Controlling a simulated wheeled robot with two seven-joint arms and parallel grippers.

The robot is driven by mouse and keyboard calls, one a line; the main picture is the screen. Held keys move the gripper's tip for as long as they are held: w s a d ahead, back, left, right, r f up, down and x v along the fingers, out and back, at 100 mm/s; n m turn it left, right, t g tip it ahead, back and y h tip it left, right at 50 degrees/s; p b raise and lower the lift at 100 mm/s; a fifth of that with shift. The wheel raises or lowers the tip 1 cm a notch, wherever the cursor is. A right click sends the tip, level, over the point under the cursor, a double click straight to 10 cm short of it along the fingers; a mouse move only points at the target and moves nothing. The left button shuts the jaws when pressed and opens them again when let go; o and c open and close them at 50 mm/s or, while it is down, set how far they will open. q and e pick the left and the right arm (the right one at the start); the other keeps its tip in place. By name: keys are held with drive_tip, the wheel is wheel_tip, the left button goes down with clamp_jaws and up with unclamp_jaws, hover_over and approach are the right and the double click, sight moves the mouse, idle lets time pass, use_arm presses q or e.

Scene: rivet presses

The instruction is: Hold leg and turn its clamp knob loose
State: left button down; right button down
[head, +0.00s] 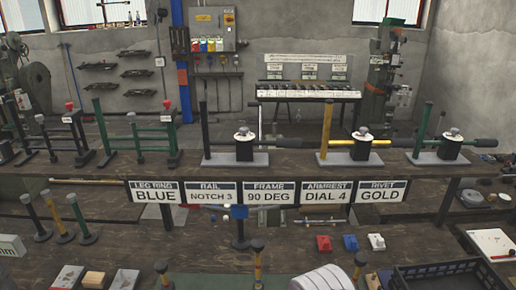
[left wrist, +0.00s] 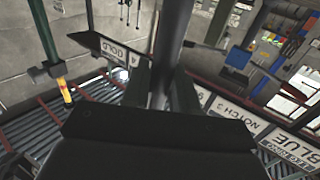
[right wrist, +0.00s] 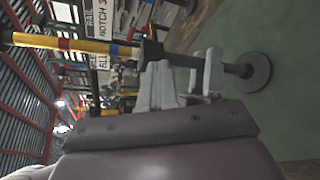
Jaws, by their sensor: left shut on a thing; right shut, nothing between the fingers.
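In the right wrist view a leg (right wrist: 95,47) has a yellow shaft with red and blue bands, a dark collar (right wrist: 153,52) and a round black foot (right wrist: 256,72) on a green mat. My right gripper (right wrist: 184,85) is shut and empty, its light grey fingers beside the dark lower shaft near the collar. I cannot make out the clamp knob clearly. My left gripper (left wrist: 162,88) is shut on a dark post (left wrist: 170,45) passing between its fingers. Whether that post belongs to the same leg is unclear. In the head view both grippers are out of sight.
In the head view yellow legs (head: 258,264) stand at the front, with more legs (head: 60,218) at the left. A black crate (head: 440,277) is front right. Signs (head: 270,192) line the rear shelf edge, with presses (head: 245,145) behind.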

drive_tip(key=shift+a+r, duration=0.2)
drive_tip(key=shift+r, duration=0.15)
idle(0.3)
drive_tip(key=shift+a+r, duration=0.45)
drive_tip(key=shift+r, duration=0.3)
drive_tip(key=shift+w+a+r, duration=0.1)
drive_tip(key=shift+a+r, duration=0.05)
drive_tip(key=shift+a, duration=0.05)
drive_tip(key=shift+d, duration=0.1)
